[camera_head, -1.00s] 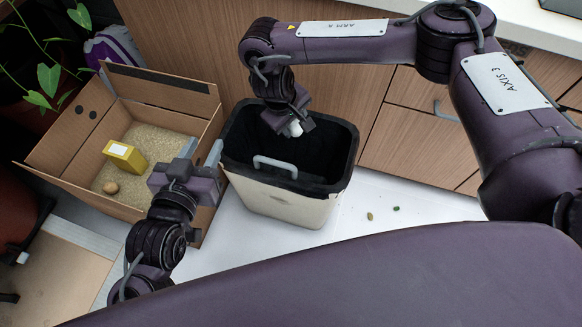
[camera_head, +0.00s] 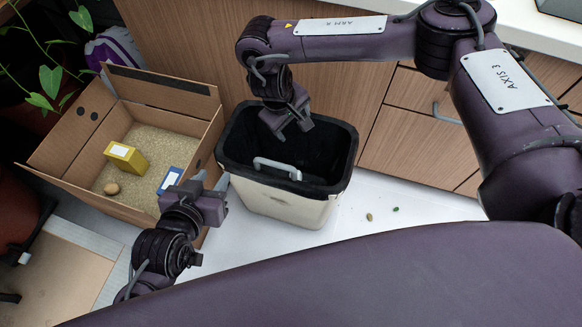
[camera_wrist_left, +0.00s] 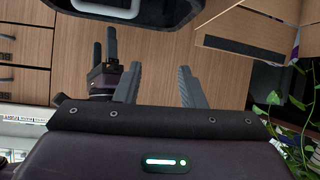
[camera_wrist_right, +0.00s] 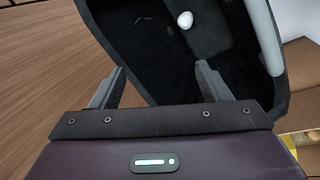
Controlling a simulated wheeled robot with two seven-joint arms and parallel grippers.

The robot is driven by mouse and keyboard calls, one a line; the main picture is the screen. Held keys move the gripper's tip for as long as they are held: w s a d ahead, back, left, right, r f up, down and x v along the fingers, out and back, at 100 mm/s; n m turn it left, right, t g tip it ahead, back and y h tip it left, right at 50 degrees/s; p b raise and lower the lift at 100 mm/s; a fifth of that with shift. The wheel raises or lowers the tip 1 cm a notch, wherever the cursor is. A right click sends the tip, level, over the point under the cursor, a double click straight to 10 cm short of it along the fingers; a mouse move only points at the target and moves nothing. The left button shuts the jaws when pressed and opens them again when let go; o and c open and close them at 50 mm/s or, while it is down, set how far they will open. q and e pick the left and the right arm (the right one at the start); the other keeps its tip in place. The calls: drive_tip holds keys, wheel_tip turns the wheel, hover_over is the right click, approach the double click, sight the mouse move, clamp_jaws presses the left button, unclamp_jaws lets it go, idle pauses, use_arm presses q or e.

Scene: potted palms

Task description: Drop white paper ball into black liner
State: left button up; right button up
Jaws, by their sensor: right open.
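The white paper ball (camera_wrist_right: 185,20) shows in the right wrist view inside the black liner (camera_wrist_right: 150,45), apart from my fingers. In the head view the ball is hidden. The black liner (camera_head: 328,150) lines a cream bin (camera_head: 285,205) with a grey handle (camera_head: 278,168). My right gripper (camera_head: 292,132) is over the bin's mouth. Its two fingers (camera_wrist_right: 160,70) are spread with nothing between them. My left gripper (camera_head: 213,182) hangs left of the bin, near the carton; its fingers (camera_wrist_left: 158,72) are apart and empty in the left wrist view.
An open cardboard carton (camera_head: 65,150) left of the bin holds a yellow box (camera_head: 125,157), a blue box (camera_head: 170,180) and a small tan ball (camera_head: 111,188). Wooden cabinets (camera_head: 420,125) stand behind.

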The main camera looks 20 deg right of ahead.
use_arm(q)
drive_tip(key=s+a+f+g+y+p, duration=0.3)
drive_tip(key=s+a+f+g, duration=0.1)
drive_tip(key=s+f+g, duration=0.2)
drive_tip(key=shift+s+a+f, duration=0.3)
drive_tip(key=shift+s+f, duration=0.5)
drive_tip(key=shift+s, duration=0.45)
use_arm(e)
drive_tip(key=v, duration=0.6)
drive_tip(key=shift+r, duration=0.15)
drive_tip(key=shift+s+a, duration=0.15)
